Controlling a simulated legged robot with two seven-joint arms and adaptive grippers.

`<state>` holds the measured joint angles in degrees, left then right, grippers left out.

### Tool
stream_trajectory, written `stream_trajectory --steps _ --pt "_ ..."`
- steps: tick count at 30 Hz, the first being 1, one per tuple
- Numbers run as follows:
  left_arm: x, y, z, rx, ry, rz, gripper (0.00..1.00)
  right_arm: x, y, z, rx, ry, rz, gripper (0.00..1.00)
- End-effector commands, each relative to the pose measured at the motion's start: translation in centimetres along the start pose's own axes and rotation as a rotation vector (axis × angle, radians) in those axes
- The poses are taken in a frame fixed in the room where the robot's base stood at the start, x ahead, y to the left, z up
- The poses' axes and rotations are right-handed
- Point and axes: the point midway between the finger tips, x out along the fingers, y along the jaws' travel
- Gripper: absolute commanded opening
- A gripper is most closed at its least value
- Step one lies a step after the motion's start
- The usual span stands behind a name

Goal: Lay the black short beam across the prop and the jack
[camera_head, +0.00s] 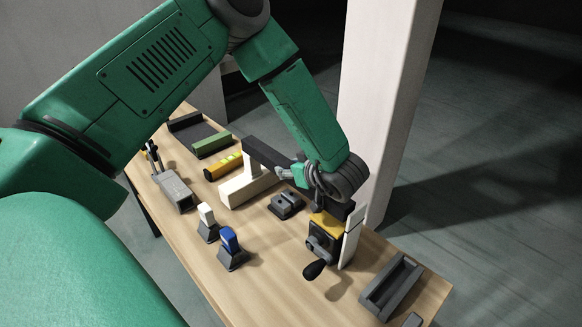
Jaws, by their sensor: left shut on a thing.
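The black short beam (262,152) is held in my left gripper (290,172), which is shut on it. The beam's far end is over the white prop (247,187), at the top of its post. The jack (322,238), with a yellow top and a black crank handle, stands nearer, just below my left wrist. A dark block above the jack looks like the beam's other end. My wrist hides the beam's middle, and I cannot tell whether either end touches its support. My right gripper is not in view.
A grey block (286,204) lies between prop and jack. White-topped (207,222) and blue-topped (231,248) pieces stand to the left. A yellow level (223,166) and green bar (212,144) lie behind. A grey channel (391,286) is at the right; a pale column (385,100) rises behind.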

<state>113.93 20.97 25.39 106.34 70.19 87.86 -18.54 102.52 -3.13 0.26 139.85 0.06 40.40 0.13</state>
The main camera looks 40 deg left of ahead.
Motion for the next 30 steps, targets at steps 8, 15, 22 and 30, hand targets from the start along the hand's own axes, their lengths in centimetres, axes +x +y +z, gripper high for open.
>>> stream_trajectory --steps 8,15,22,30 --pt "0.11 0.06 0.11 -0.002 0.001 0.001 0.0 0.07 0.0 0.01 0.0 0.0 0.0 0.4" --pt "0.12 0.04 0.17 -0.001 -0.001 0.0 0.6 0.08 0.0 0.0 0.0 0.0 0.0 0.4" --pt "0.18 -0.05 0.32 0.002 -0.003 -0.002 0.6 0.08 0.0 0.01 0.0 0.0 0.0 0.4" --pt "0.16 0.0 0.24 0.001 -0.002 -0.001 0.6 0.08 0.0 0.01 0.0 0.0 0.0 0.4"
